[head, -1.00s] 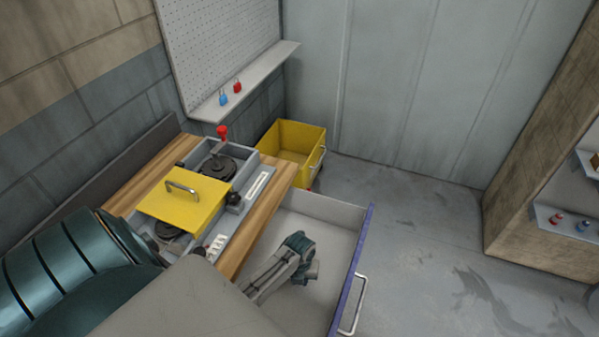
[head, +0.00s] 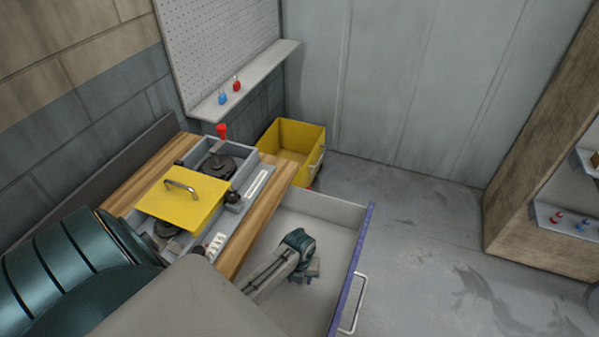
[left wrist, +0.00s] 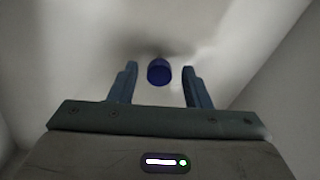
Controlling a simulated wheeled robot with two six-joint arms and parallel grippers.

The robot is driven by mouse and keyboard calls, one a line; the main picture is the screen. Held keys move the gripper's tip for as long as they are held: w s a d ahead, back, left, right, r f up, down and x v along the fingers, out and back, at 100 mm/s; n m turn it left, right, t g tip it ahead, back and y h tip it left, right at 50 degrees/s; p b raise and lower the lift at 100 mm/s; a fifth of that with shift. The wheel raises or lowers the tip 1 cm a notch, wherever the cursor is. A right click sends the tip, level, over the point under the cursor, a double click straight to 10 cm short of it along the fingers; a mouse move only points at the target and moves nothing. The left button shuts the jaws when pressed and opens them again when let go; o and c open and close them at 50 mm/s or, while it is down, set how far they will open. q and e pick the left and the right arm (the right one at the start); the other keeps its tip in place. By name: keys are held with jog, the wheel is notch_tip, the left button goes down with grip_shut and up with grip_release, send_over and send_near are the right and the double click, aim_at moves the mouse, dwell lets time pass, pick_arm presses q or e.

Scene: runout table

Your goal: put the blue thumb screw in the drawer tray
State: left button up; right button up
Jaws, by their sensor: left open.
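The blue thumb screw (left wrist: 158,72) shows in the left wrist view as a dark blue round knob, between the tips of my left gripper's fingers (left wrist: 159,80). Gaps show on both sides of it, so the fingers are open and apart from it. A soft shadow lies just behind it on the pale tray floor; I cannot tell whether it rests there. The drawer tray (head: 340,230) is pulled out from the bench, pale inside with a blue front. In the head view my left gripper (head: 308,272) is low inside the drawer, and the screw is hidden. My right gripper is out of view.
The wooden bench top (head: 262,218) holds a grey machine with a yellow lid (head: 182,202) and a red knob (head: 222,130). A yellow bin (head: 293,150) stands behind the drawer. The drawer walls surround my gripper. Floor to the right (head: 420,220) is clear.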

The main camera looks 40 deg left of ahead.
pick_arm(q)
notch_tip(320, 180, up, 11)
jog(key=b, duration=0.1)
jog(key=shift+b, duration=0.4)
